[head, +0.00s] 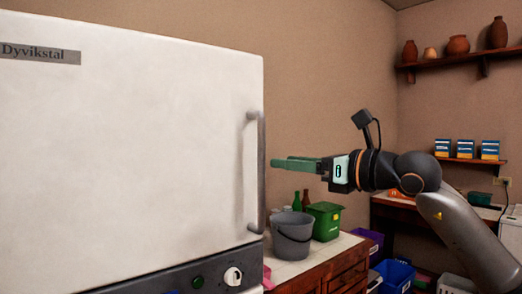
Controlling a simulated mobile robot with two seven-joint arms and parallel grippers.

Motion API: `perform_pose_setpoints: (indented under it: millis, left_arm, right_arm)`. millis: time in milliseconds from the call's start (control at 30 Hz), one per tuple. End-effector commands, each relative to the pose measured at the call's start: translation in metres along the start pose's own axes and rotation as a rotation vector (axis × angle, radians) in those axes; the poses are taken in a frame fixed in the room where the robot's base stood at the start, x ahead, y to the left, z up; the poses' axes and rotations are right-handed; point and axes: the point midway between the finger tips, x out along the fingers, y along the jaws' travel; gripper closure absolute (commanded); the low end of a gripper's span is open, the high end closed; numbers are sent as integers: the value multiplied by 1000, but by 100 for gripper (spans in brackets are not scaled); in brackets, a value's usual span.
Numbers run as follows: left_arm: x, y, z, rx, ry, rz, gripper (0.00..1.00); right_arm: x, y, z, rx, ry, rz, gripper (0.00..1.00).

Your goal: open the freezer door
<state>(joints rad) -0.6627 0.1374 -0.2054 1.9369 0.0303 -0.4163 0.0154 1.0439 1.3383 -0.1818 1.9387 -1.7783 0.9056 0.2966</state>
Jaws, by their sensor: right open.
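The freezer door (130,150) is a large white panel with a "Dyvikstal" label at its top left, and it looks closed. Its grey vertical bar handle (261,170) runs along the door's right edge. My right gripper (275,163) points left, with its green fingers level with the middle of the handle and just right of it. It is open and empty, and a small gap seems to separate the fingertips from the handle. My left gripper is not in view.
Below the door is a dark panel with a white knob (232,276). A grey bucket (291,238), a green box (325,221) and bottles stand on the counter (293,269) under my right arm. Shelves with pots (458,45) and blue boxes (465,149) are on the right wall.

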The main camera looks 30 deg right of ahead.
Motion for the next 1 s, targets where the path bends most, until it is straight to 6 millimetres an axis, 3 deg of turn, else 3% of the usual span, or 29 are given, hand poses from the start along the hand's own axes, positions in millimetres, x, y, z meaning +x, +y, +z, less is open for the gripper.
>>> perform_pose_setpoints:
  millis: [200, 400, 800, 1000]
  left_arm:
    - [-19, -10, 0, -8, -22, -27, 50]
    - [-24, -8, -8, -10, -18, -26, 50]
    - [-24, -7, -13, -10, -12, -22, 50]
    - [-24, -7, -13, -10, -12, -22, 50]
  right_arm:
    - [44, 1, 4, 6, 0, 4, 48]
    - [69, 1, 2, 3, -1, 3, 48]
    - [77, 0, 0, 1, 0, 1, 48]
    - [76, 0, 0, 1, 0, 1, 69]
